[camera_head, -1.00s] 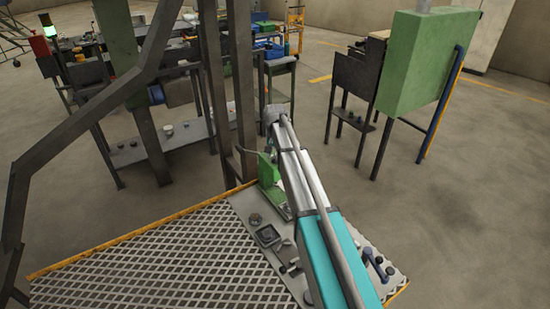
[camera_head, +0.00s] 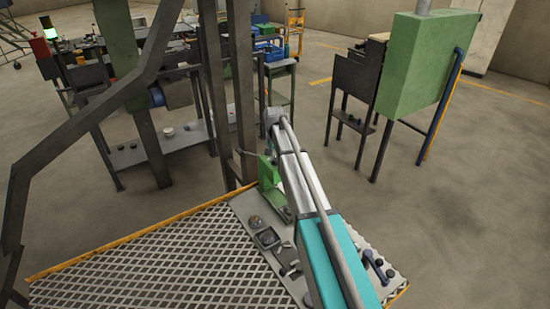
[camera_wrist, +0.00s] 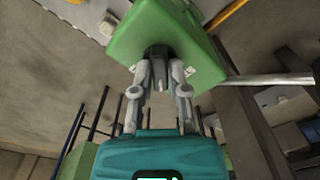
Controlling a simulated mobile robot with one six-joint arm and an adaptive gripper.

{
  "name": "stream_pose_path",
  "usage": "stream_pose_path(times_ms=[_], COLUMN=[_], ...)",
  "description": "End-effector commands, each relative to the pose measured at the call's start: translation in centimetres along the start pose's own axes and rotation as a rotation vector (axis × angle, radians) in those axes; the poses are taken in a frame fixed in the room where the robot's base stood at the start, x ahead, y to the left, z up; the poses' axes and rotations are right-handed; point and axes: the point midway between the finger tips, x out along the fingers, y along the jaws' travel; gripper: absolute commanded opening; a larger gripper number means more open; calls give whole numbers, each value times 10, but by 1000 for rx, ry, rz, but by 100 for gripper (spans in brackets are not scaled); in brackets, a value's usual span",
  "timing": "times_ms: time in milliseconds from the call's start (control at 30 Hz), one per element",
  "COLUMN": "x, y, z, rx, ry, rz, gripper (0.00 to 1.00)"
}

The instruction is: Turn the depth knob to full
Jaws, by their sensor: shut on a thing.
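In the wrist view, my gripper (camera_wrist: 160,75) has its two fingers closed on a dark round knob (camera_wrist: 157,52). The knob stands out from the face of a green box (camera_wrist: 192,66), and a grey tip shows between the fingers. I take it for the depth knob; no scale or marking on it is readable. In the head view the green box (camera_head: 268,172) stands at the far end of the grey panel, partly behind my arm. The knob and fingers are hidden there.
The grey panel (camera_head: 245,210) carries several small controls and a dark lever (camera_head: 376,268) at its right. A mesh platform (camera_head: 150,260) lies to the left. Dark upright posts (camera_head: 243,90) stand close behind the green box. A large green cabinet (camera_head: 425,60) stands apart at the right.

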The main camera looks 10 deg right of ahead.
Motion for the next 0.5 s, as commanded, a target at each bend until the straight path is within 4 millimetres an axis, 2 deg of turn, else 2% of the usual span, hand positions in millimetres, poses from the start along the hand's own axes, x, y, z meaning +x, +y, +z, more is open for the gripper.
stream_pose_path(times_ms=[267,500], x=[0,0], y=[0,0], z=[0,0], rx=[-93,-258], ry=[0,0], rz=[0,0], gripper=[0,0])
